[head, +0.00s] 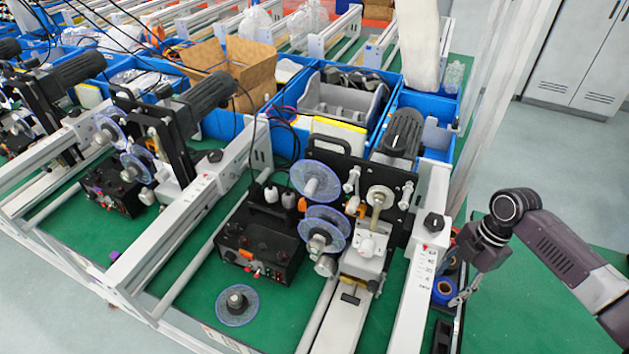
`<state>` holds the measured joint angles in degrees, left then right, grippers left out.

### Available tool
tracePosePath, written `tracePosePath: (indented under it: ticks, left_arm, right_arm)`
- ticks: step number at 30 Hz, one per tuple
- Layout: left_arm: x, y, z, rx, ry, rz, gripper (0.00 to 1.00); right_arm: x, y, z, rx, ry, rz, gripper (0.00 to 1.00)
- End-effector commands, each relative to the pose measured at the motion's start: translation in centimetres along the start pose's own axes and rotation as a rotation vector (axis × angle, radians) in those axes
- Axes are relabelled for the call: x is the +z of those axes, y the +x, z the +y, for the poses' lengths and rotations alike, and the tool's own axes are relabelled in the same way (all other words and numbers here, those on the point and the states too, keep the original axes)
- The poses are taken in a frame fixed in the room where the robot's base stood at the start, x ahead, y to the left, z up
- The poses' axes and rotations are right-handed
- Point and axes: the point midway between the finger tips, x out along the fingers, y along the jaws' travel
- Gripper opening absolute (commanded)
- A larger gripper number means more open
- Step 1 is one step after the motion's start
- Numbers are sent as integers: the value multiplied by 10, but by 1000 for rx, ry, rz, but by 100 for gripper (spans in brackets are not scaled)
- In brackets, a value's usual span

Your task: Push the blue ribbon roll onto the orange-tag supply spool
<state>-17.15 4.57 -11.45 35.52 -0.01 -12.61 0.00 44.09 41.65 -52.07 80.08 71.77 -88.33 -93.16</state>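The blue ribbon roll (444,291) lies low at the right, in a narrow space beside the white rail. My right gripper (459,298) points down just at its right side; I cannot tell whether it touches the roll or how far its fingers are apart. A spool with a clear blue disc (316,181) stands on the middle coder machine, with a small orange tag (303,204) by its lower left. A second clear-disc spool (325,229) sits just below it. Another orange patch shows right of the discs, so which spool the tag belongs to is unclear. My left gripper is out of view.
A black control box (262,245) stands left of the spools. A loose clear disc with a dark hub (237,304) lies on the green mat. The white rail (421,280) stands between the roll and the machine. Blue bins and a cardboard box (240,68) fill the back.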

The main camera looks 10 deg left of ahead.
Motion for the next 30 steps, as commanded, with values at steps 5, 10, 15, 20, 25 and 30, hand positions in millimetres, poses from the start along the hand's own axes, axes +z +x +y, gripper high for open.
tracePosePath:
  ticks: [5, 10, 15, 20, 25, 30]
  left_arm:
    - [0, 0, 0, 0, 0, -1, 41]
    - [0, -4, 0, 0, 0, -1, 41]
    - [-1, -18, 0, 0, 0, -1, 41]
    - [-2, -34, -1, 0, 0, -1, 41]
    - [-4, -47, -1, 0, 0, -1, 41]
    - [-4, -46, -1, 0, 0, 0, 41]
  right_arm:
    - [0, 0, 0, 0, 0, 0, 22]
    - [-1, -4, 0, 1, -1, 0, 20]
    - [-5, -19, 0, 1, -1, 0, 20]
    - [-9, -35, 0, 1, -1, 0, 20]
    - [-13, -49, 0, 1, -1, 1, 20]
    - [-13, -49, 0, 0, 0, 1, 20]
